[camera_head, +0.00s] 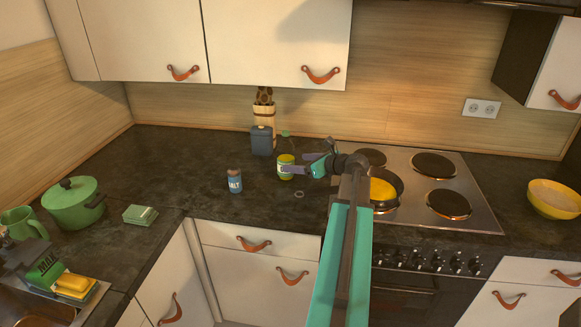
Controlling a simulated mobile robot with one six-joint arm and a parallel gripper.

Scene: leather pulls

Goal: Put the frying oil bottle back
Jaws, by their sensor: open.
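The nearer finger overlaps the bottle in the picture. I cannot tell whether it touches the bottle or whether the bottle is between the fingers.
A dark blue canister (262,141) and a wooden holder (264,114) stand behind the bottle. A salt container (235,181) stands to its left. A pan (395,205) with yellow contents sits on the stove (470,187). The left counter has free room.

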